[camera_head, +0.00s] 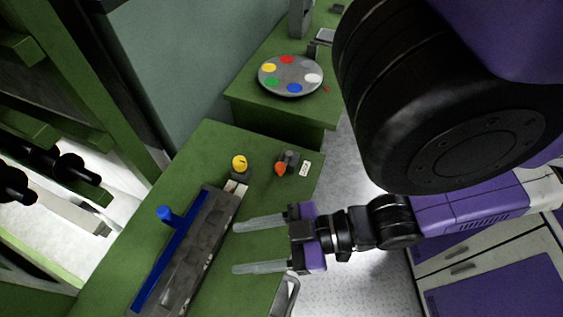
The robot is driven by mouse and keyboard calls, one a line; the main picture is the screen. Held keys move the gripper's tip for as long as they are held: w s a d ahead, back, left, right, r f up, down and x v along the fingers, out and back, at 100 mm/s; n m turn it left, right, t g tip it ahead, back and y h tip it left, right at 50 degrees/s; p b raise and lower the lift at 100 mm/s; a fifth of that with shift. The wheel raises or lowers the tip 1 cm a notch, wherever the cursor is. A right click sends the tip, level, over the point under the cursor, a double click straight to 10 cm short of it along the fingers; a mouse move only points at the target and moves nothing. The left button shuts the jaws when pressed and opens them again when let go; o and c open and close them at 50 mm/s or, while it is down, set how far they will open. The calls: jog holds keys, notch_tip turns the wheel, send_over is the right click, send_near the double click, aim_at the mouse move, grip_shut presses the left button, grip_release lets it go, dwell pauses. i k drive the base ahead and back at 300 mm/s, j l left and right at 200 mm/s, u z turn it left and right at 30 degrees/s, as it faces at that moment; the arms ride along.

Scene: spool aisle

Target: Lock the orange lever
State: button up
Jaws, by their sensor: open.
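The orange lever (280,169) is a small orange knob on a dark grey fitting on the green bench, near its far right corner. A small white label (304,168) lies just right of it. My gripper (233,248) is open and empty, its two pale fingers pointing left over the bench's right side. It is in front of the orange lever in the picture and apart from it. The lever's exact turn is too small to tell.
A yellow knob (239,162) stands left of the lever. A long grey block (190,255) with a blue bar and upright blue handle (168,214) lies along the green bench (130,195). A round palette with coloured spots (291,76) sits on another bench behind.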

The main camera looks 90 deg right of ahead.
aim_at(280, 167)
jog(key=k+j+u, duration=0.1)
jog(key=k+j, duration=0.25)
jog(key=k, duration=0.2)
jog(key=k+j+u, duration=0.1)
jog(key=k+j, duration=0.3)
jog(key=k, duration=0.1)
